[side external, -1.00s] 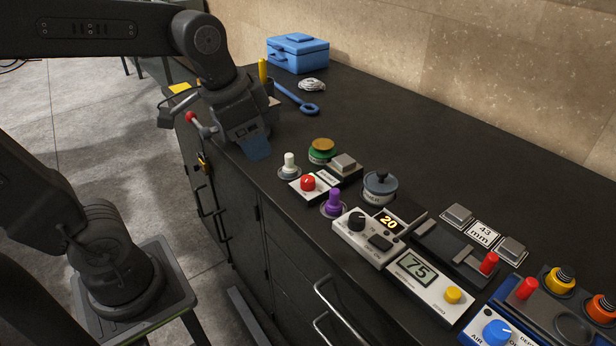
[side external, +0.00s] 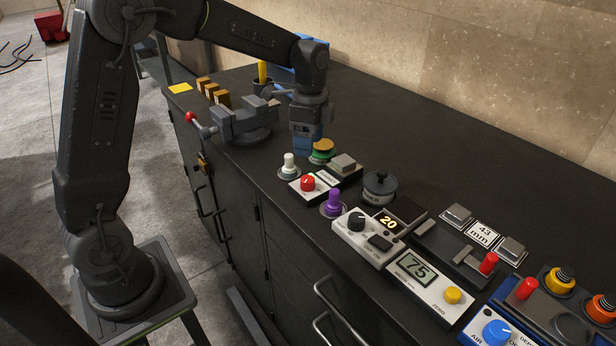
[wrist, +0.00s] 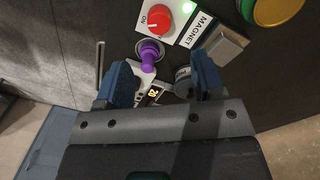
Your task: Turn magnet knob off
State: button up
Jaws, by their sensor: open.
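The magnet knob is a red round knob (side external: 308,183) on a small white panel (side external: 297,191) near the front of the bench. In the wrist view the red knob (wrist: 159,17) shows at the top, with "ON" printed beside it, a "MAGNET" label (wrist: 199,28) and a lit green light (wrist: 187,4). The knob's white mark points toward the "ON" side. My gripper (side external: 304,150) hangs above the bench, behind and above the knob, next to the green-and-gold button. Its blue fingers (wrist: 160,80) are open and empty, apart from the knob.
A white toggle (side external: 290,165), a purple knob (side external: 333,202), a grey block (side external: 344,163) and a green-and-gold button (side external: 323,146) stand close around the panel. A vise (side external: 240,122) is to the left. Several control boxes fill the right side.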

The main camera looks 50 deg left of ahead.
aim_at(308, 179)
jog(key=f, duration=0.9)
jog(key=shift+s+d+f, duration=0.2)
jog(key=shift+s+f, duration=0.1)
jog(key=shift+f, duration=0.1)
jog(key=c, duration=0.9)
